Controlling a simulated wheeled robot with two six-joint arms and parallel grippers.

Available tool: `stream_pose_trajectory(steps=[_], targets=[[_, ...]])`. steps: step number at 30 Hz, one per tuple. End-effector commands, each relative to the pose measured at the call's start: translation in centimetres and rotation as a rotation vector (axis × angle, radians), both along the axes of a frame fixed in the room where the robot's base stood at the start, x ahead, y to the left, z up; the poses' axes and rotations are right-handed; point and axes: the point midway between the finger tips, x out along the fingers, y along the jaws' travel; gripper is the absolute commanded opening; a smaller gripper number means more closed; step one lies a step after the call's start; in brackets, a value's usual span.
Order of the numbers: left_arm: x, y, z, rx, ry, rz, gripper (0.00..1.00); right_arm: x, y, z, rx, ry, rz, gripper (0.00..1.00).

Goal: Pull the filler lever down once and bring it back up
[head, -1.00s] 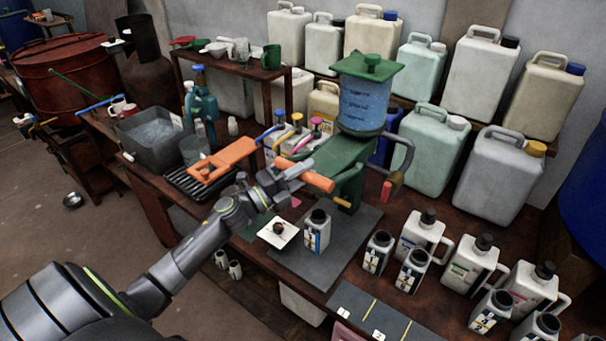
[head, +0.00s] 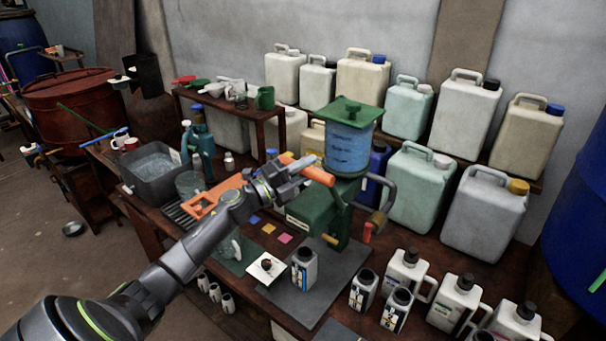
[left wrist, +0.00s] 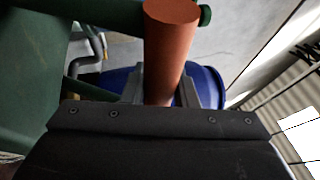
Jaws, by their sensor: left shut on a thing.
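The filler has a blue tank (head: 348,150) with a green lid above a green body (head: 315,215). Its lever ends in an orange handle (head: 320,176), which lies nearly level beside the lower part of the tank. My left gripper (head: 299,168) is shut on this handle. In the left wrist view the handle (left wrist: 170,45) stands up between the two fingers, and its lower end is hidden by the gripper. A white bottle (head: 304,268) with a dark top stands upright on the dark mat below the filler. My right gripper is not in view.
Several white bottles (head: 408,272) stand at the front right. Large jugs (head: 484,217) line the back. A small white square (head: 267,267) lies beside the bottle.

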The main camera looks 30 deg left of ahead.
Motion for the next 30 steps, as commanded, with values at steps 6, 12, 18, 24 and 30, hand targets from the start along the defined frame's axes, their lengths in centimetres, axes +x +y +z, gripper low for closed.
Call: stream_pose_trajectory(steps=[6, 12, 18, 24, 30], targets=[[0.52, -0.11, 0.43, 0.0, -0.003, -0.001, 0.0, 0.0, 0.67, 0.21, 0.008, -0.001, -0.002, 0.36], [0.56, -0.11, 0.4, 0.0, -0.003, -0.001, 0.0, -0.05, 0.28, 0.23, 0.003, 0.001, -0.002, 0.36], [0.56, -0.09, 0.39, 0.0, -0.003, 0.0, 0.28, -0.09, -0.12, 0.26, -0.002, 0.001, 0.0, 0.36], [0.53, -0.07, 0.31, 0.0, -0.001, 0.0, 0.48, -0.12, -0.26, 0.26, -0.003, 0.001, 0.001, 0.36], [0.5, -0.05, 0.23, 0.0, 0.0, 0.0, 0.48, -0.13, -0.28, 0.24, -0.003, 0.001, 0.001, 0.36]])
